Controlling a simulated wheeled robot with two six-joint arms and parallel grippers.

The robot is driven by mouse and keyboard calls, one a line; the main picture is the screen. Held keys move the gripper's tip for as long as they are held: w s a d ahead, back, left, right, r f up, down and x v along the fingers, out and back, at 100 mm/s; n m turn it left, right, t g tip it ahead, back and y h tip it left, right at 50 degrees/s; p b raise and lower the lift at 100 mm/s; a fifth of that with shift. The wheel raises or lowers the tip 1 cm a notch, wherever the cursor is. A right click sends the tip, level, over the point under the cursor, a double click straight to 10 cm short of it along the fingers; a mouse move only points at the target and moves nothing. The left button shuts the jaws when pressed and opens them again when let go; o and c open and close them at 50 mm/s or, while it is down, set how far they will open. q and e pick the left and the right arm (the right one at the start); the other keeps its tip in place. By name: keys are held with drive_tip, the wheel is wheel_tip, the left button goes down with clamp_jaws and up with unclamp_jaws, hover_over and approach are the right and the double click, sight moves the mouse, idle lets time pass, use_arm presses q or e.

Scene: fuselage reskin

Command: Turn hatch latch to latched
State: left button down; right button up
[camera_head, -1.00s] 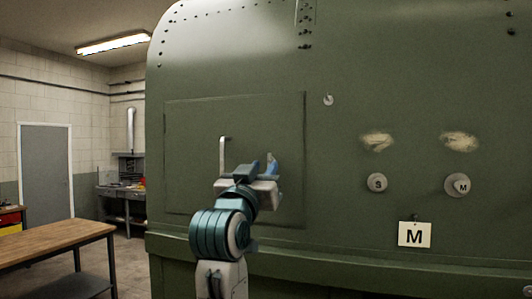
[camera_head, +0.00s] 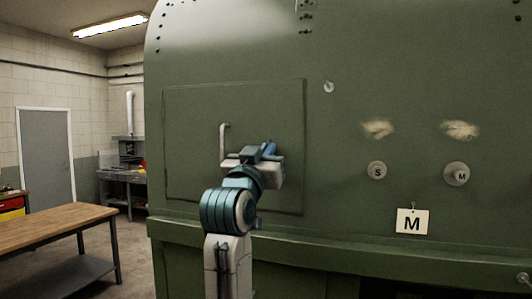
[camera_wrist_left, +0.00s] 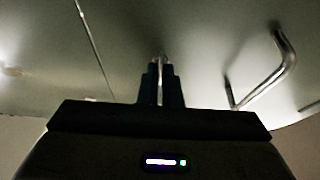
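The green hatch panel (camera_head: 190,115) is set in the fuselage wall, with a pale bar handle (camera_head: 224,140) on it. The handle also shows at the right in the left wrist view (camera_wrist_left: 275,70). My left gripper (camera_head: 264,149) is in front of the hatch, right of the handle. In the left wrist view its dark fingers (camera_wrist_left: 161,75) are close together against the panel, around a thin shiny metal piece, apparently the hatch latch (camera_wrist_left: 162,61). The fingers hide most of it, so its angle cannot be told. My right gripper is out of view.
Right of the hatch are a small round fitting (camera_head: 328,87), discs marked S (camera_head: 377,172) and M (camera_head: 457,174), and a hanging M card (camera_head: 412,221). A wooden table (camera_head: 50,232) stands at the left. A ledge (camera_head: 300,247) runs below the hatch.

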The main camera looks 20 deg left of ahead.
use_arm(q)
drive_tip(key=shift+m, duration=0.4)
drive_tip(key=m+g+h+b, duration=0.1)
drive_tip(key=m+g+h, duration=0.1)
drive_tip(key=m, duration=0.5)
drive_tip(key=m+g+h+b, duration=0.1)
drive_tip(key=m+g+h, duration=0.1)
drive_tip(key=m, duration=0.5)
drive_tip(key=m+g+h+b, duration=0.1)
drive_tip(key=m+g+h, duration=0.1)
drive_tip(key=m, duration=0.5)
drive_tip(key=shift+a+r+h, duration=0.3)
drive_tip(key=shift+m, duration=0.3)
drive_tip(key=c, duration=1.6)
unclamp_jaws()
